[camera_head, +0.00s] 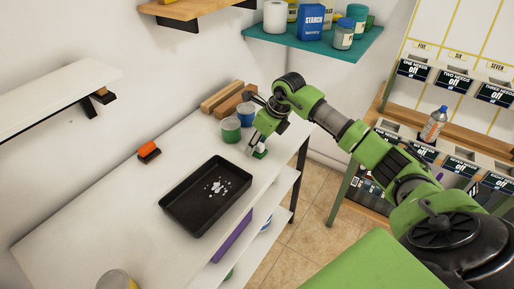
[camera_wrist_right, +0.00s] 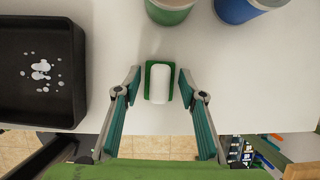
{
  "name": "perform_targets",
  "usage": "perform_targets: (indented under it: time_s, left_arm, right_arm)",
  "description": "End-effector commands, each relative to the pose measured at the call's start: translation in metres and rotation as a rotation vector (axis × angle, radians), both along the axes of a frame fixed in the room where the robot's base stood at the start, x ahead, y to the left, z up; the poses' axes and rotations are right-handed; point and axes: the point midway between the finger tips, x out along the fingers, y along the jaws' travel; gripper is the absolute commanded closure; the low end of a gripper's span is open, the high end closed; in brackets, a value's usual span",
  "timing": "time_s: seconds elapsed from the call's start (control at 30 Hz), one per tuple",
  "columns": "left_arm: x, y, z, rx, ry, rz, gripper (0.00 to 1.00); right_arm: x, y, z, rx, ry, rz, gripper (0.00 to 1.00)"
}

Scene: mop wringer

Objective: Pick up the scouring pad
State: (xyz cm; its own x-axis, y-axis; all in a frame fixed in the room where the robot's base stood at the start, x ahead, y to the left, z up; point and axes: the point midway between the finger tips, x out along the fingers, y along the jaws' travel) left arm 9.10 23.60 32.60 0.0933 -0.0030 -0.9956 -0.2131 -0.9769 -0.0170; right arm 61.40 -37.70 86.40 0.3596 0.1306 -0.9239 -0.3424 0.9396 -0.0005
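The scouring pad (camera_wrist_right: 160,83), a small green rectangle with a white block on its face, lies on the white tabletop near its front edge. In the head view only a bit of the green and white pad (camera_head: 261,154) shows beside my right gripper (camera_head: 255,145). In the right wrist view my right gripper (camera_wrist_right: 160,78) is open, with one fingertip on each side of the pad. Small gaps show between the fingers and the pad. My left gripper is not in view.
A black tray (camera_head: 171,203) with white flecks stands left of the pad. A green can (camera_head: 231,133) and a blue can (camera_head: 246,116) stand close behind it. An orange and black brush-like item (camera_head: 149,152) lies farther left.

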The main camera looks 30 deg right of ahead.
Motion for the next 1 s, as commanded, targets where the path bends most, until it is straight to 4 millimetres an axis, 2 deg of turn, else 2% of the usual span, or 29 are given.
perform_targets:
  time_s: [0.03,0.13,0.17,0.47,0.63,0.87,1.0]
  left_arm:
    - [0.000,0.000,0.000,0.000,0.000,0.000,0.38]
    - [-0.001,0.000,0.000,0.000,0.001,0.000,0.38]
    - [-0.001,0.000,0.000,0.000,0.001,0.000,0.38]
    - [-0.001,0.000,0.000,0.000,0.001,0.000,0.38]
    - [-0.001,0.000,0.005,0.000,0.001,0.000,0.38]
    - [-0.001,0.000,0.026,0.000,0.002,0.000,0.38]
    - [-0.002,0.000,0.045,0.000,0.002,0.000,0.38]
  right_arm:
    - [0.000,0.000,0.000,0.000,0.000,0.000,0.62]
    - [0.000,0.000,0.000,0.000,0.000,0.000,0.88]
    - [0.000,0.000,0.000,0.000,0.000,0.000,0.91]
    - [0.000,0.000,0.001,0.000,-0.001,0.000,0.92]
    - [0.000,0.000,0.008,-0.001,-0.001,0.000,0.92]
    - [0.001,0.000,0.040,-0.001,-0.003,-0.001,0.92]
    - [-0.021,0.003,0.063,-0.004,0.000,0.002,0.92]
